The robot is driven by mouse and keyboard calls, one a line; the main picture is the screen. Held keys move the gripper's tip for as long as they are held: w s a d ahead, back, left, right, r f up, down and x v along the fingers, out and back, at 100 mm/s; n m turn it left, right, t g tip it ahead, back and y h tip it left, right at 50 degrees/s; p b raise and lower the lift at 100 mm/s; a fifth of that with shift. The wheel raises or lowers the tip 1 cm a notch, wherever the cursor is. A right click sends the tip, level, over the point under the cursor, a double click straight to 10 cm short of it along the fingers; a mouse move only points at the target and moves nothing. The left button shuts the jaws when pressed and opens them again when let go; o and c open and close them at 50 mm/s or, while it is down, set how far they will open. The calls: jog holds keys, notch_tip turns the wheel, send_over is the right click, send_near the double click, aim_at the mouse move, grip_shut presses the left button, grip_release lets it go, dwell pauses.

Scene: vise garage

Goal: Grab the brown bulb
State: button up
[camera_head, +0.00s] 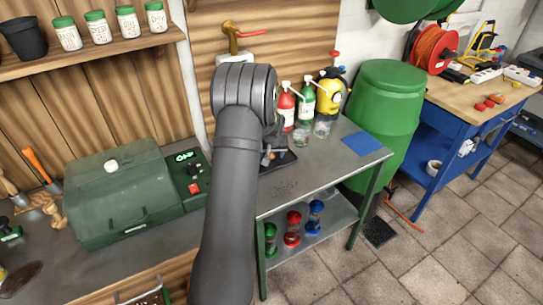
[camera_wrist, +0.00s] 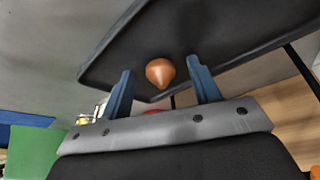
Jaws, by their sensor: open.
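The brown bulb (camera_wrist: 160,72) is a small, smooth, pointed shape on the black tray (camera_wrist: 225,35) in the wrist view. My gripper (camera_wrist: 161,66) is open, with its two blue fingertips on either side of the bulb in the picture. I see no contact between fingers and bulb, and cannot tell the remaining height. In the head view my gripper (camera_head: 270,155) is over the tray (camera_head: 288,161) on the metal table, partly behind my arm.
Red (camera_head: 286,105) and green (camera_head: 305,99) pump bottles and a yellow container (camera_head: 330,93) stand behind the tray. A green machine (camera_head: 115,190) is to the left. A blue mat (camera_head: 361,143) lies on the right of the table (camera_head: 315,170), near a green barrel (camera_head: 385,110).

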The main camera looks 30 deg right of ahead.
jog(key=c, duration=1.1)
jog(key=shift+o, duration=0.2)
jog(key=shift+r, duration=0.1)
